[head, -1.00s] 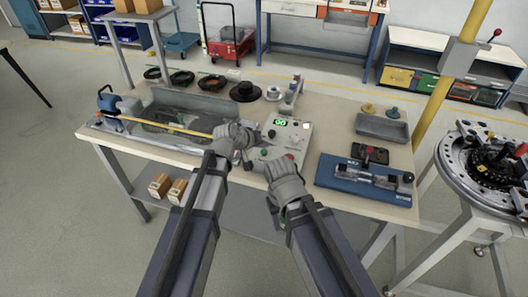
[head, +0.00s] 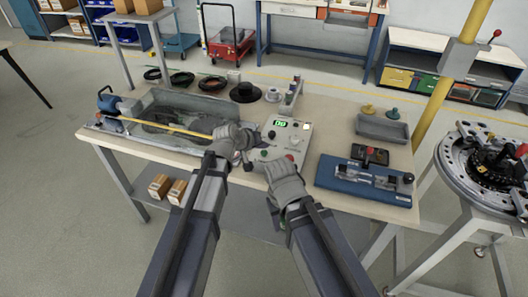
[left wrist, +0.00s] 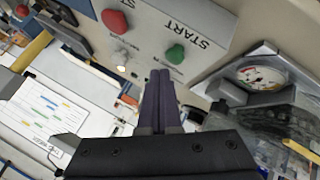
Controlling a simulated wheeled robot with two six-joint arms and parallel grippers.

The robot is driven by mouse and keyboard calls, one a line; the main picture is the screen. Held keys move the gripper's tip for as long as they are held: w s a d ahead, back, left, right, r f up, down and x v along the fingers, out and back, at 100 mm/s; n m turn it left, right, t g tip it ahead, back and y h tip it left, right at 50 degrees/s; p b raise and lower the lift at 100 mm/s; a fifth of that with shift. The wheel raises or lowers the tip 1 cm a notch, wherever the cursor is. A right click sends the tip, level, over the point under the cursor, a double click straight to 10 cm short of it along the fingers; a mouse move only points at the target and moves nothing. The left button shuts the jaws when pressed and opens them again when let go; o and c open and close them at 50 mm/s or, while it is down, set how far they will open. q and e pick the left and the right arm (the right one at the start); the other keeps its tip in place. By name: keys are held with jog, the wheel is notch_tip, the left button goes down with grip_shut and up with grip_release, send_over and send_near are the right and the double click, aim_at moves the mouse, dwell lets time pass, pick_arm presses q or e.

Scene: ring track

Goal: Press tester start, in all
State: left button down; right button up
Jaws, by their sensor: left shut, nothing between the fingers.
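The tester (head: 301,133) is a pale box on the bench with a green lit display (head: 280,122). In the left wrist view its panel (left wrist: 215,15) carries a green button (left wrist: 175,54) beside the word START and a red button (left wrist: 115,22). My left gripper (head: 250,137) is at the tester's left side. Its dark fingers (left wrist: 160,76) are together and empty, with tips just below the green button in that view; I cannot tell whether they touch the panel. My right gripper (head: 283,166) is in front of the tester, its fingers too unclear to read.
A clear-walled tray (head: 180,112) with a yellow rod lies left of the tester. A blue fixture (head: 362,181) and a grey tray (head: 382,128) are on the right. A round ring table (head: 480,185) stands beyond the bench's right end. Cable coils lie along the back.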

pick_arm(q)
jog(key=shift+f, duration=0.1)
dwell(0.6)
jog(key=shift+f+b, duration=0.35)
jog(key=shift+b, duration=0.05)
